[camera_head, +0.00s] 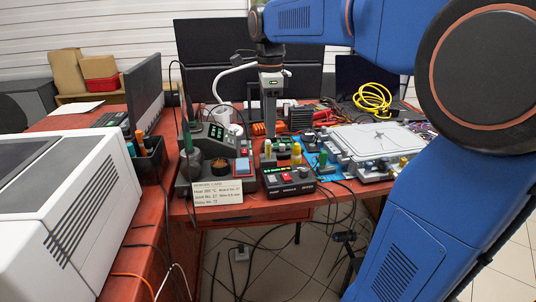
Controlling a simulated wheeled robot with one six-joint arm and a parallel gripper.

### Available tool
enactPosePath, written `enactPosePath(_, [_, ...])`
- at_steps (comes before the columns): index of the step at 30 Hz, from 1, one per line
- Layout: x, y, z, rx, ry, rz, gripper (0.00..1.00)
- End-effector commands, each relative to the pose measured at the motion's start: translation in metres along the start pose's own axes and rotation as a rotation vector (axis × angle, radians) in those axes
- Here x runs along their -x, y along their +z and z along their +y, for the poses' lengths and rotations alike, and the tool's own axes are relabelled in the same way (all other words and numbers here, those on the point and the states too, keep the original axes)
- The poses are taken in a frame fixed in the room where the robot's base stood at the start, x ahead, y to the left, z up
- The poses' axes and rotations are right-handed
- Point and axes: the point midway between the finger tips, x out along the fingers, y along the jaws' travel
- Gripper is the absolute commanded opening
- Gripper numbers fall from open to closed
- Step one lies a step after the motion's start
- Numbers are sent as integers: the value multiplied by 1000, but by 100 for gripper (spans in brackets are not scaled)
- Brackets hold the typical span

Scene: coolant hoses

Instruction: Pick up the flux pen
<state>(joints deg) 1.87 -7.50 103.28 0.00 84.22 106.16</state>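My gripper (270,112) hangs pointing down over the back middle of the red desk, below the end of my blue arm. It is small in this view, and I cannot tell whether its fingers are apart or hold anything. I cannot tell for sure which item is the flux pen.
A soldering station (215,135) is left, a grey plate fixture (380,140) and yellow cable coil (372,98) right. A white machine (60,210) fills the lower left.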

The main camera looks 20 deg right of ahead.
Motion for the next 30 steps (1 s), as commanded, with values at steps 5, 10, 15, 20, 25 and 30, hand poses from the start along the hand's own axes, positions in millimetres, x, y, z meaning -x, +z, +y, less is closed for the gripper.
enactPosePath(5, [-17, 0, 0, 0, 0, 0, 36])
enactPosePath(10, [-26, 1, 0, 1, 2, 0, 36])
enactPosePath(15, [-49, 5, 0, 1, 2, 1, 36])
enactPosePath(20, [-67, 5, 0, 1, 1, 0, 36])
enactPosePath(25, [-72, 5, 0, 1, 0, 0, 36])
enactPosePath(30, [-72, 5, 0, 1, 0, 0, 31])
